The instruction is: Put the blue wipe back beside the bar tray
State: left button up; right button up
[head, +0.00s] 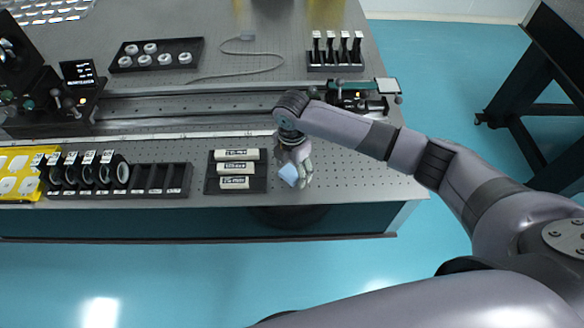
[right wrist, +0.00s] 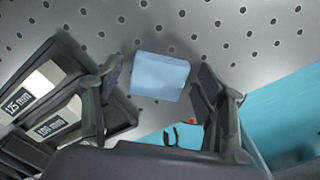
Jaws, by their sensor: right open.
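The blue wipe (head: 289,174) is a small light-blue block near the front edge of the optical table, just right of the bar tray. The bar tray (head: 262,171) is black and holds three white labelled bars. My right gripper (head: 296,174) is over the wipe with its fingers pointing down. In the right wrist view the wipe (right wrist: 160,76) shows between the two spread fingers of the right gripper (right wrist: 155,88), with gaps visible on both sides. The bar tray (right wrist: 122,118) lies to the left there, close to the left finger. My left gripper is not in view.
A black slotted rack (head: 150,180) with several round mounts stands left of the bar tray. A long rail (head: 200,103) runs behind. A black holder (head: 336,68) stands at the back right. Bare perforated tabletop (head: 365,180) lies right of the wipe, up to the table edge.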

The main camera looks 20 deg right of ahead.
aim_at(292, 172)
notch_tip(292, 172, up, 12)
jog(key=shift+r+b, duration=0.15)
jog(key=shift+b, duration=0.3)
dwell(0.4)
